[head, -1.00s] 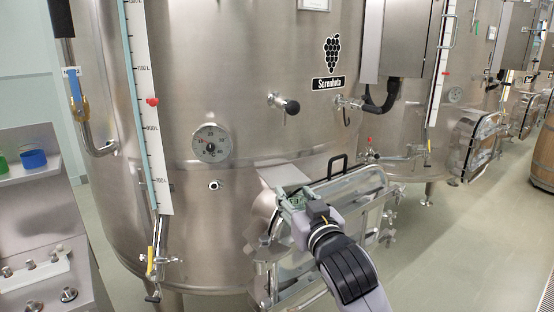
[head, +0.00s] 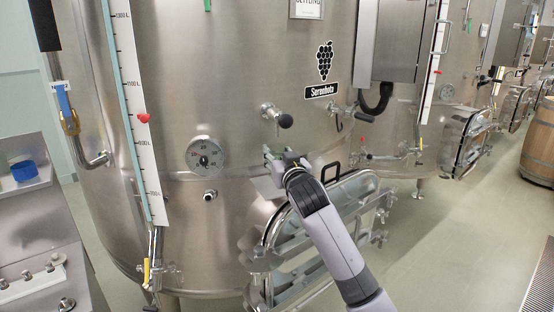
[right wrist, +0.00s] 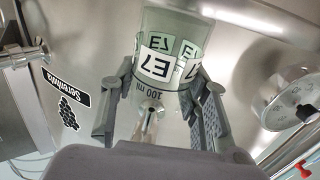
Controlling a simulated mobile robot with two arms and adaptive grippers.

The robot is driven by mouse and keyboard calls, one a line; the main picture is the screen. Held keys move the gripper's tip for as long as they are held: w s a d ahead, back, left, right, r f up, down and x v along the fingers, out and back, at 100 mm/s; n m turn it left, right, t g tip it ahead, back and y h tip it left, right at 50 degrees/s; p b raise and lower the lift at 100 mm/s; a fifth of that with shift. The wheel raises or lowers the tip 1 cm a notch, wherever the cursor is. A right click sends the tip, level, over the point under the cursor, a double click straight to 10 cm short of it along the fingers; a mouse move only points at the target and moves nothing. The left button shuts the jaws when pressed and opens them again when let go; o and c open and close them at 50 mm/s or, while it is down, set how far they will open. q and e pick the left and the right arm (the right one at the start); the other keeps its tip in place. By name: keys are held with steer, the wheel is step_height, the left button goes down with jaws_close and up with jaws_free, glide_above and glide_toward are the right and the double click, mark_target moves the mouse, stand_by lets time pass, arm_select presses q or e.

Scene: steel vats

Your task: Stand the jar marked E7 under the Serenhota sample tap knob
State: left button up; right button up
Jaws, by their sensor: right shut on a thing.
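My right gripper (head: 283,163) is in front of the Serenhota vat (head: 240,60), a little below the sample tap knob (head: 285,120), a black ball on a steel stem. In the right wrist view, the gripper (right wrist: 160,105) is shut on the clear jar marked E7 (right wrist: 160,60), with a finger on each side. The jar appears upside down in that inverted view. In the head view the gripper mostly hides the jar. A steel tap part (right wrist: 150,122) shows between the fingers in the wrist view. My left gripper is not in view.
An oval hatch with a black handle (head: 331,172) projects below and right of the gripper. A dial gauge (head: 204,155) and a level scale (head: 140,120) are on the left.

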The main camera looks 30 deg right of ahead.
steer(key=shift+w+d, duration=0.15)
steer(key=shift+w, duration=0.5)
step_height(320, 180, down, 3)
steer(key=shift+p, duration=0.7)
steer(key=shift+f, duration=0.25)
steer(key=o, duration=1.2)
steer(key=shift+f, duration=0.1)
steer(key=shift+s, duration=0.1)
steer(key=b+v, duration=0.3)
steer(key=v, duration=0.9)
